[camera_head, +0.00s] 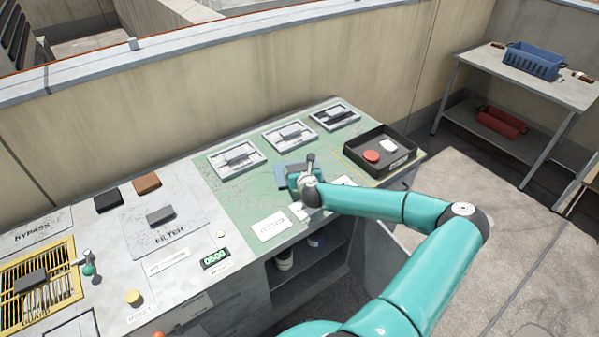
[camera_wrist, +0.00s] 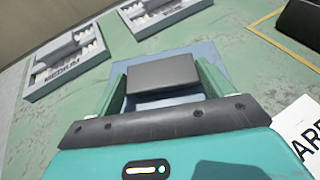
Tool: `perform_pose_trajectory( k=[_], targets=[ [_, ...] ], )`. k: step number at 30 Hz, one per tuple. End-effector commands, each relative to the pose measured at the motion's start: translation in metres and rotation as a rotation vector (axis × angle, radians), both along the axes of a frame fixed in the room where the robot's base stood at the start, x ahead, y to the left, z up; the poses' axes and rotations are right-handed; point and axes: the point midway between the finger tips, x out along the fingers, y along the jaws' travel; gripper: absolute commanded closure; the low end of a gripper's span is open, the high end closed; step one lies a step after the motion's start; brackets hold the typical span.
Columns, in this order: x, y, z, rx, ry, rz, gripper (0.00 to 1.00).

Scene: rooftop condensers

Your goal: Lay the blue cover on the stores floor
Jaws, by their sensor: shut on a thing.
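The blue cover (camera_head: 281,174) is a flat blue panel over the green part of the bench, partly hidden by my gripper (camera_head: 297,180) in the head view. In the wrist view, the blue cover (camera_wrist: 206,53) shows behind and beside a dark grey block-shaped grip (camera_wrist: 163,72). The fingers of my gripper (camera_wrist: 163,82) are shut on this grip, one on each side. I cannot tell whether the cover touches the bench top. Below the bench top is an open compartment with a shelf (camera_head: 300,285) and a few cans; I cannot tell whether it is the stores.
Grey framed trays (camera_head: 237,158) line the back of the green bench top. A black tray (camera_head: 397,163) with a red and a white piece stands at its right end. A side table (camera_head: 490,60) holds a blue basket (camera_head: 533,60). Open paving (camera_head: 470,180) lies right of the bench.

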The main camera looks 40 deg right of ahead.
Motion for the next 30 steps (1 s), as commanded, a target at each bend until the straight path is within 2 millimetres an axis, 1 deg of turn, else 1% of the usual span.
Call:
perform_pose_trajectory(
  k=[2, 12, 13, 15, 16, 23, 26, 30],
  targets=[
    [0.0, 0.0, -0.007, 0.001, 0.0, 0.0, 0.51],
    [0.0, 0.0, -0.01, -0.001, 0.0, 0.0, 0.51],
    [0.0, 0.0, -0.011, -0.001, 0.0, 0.0, 0.18],
    [0.0, 0.0, -0.01, -0.001, 0.0, 0.0, 0.05],
    [0.0, 0.0, -0.01, -0.001, 0.0, 0.0, 0.0],
    [0.0, 0.0, -0.01, -0.001, 0.0, 0.0, 0.0],
    [-0.001, 0.001, -0.006, -0.001, 0.0, 0.0, 0.0],
    [-0.017, 0.009, 0.001, -0.002, 0.0, -0.001, 0.0]
  ],
)
